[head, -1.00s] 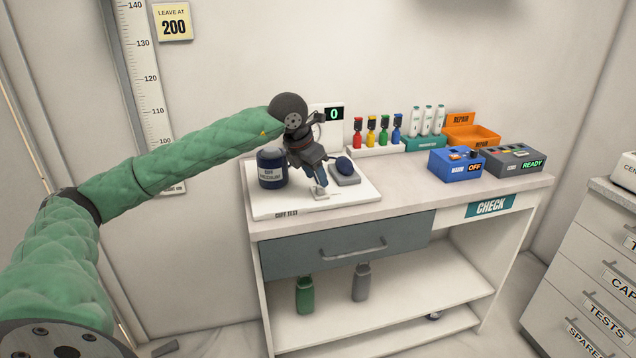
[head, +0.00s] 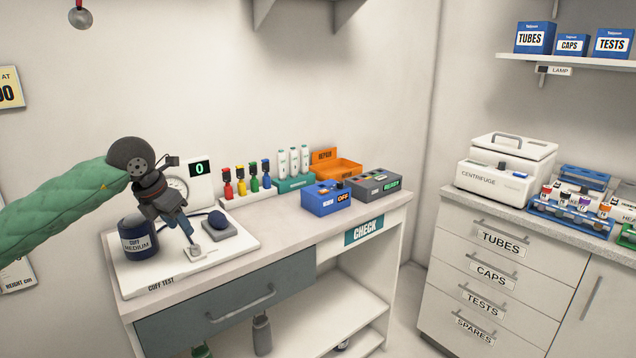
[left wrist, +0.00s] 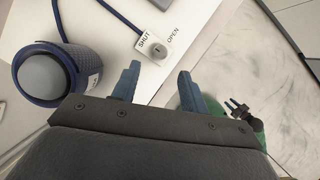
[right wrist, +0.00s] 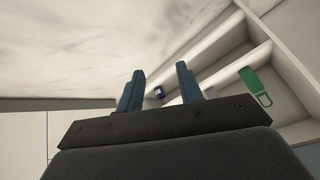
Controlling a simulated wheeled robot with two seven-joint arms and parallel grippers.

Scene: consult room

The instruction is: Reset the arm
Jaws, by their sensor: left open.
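My left gripper (head: 187,236) is open and empty over the white CUFF TEST board (head: 140,281). Its fingers point down close to a small valve plate (head: 194,252) at the board's front. In the left wrist view the plate reads SHUT and OPEN around a round knob (left wrist: 158,50), just beyond the parted fingertips (left wrist: 160,72); contact is not seen. A dark blue CUFF MEDIUM cuff (head: 140,238) stands left of the gripper. A dark bulb (head: 217,219) rests on a grey pad at right. My right gripper (right wrist: 160,70) is open and empty, below bench height.
Behind the board stand a gauge, partly hidden, and a display (head: 199,169) reading 0. Coloured bottles (head: 240,181), a blue box (head: 326,199) marked OFF and a grey READY box (head: 377,187) line the bench. A drawer cabinet (head: 490,280) stands right, beyond a floor gap.

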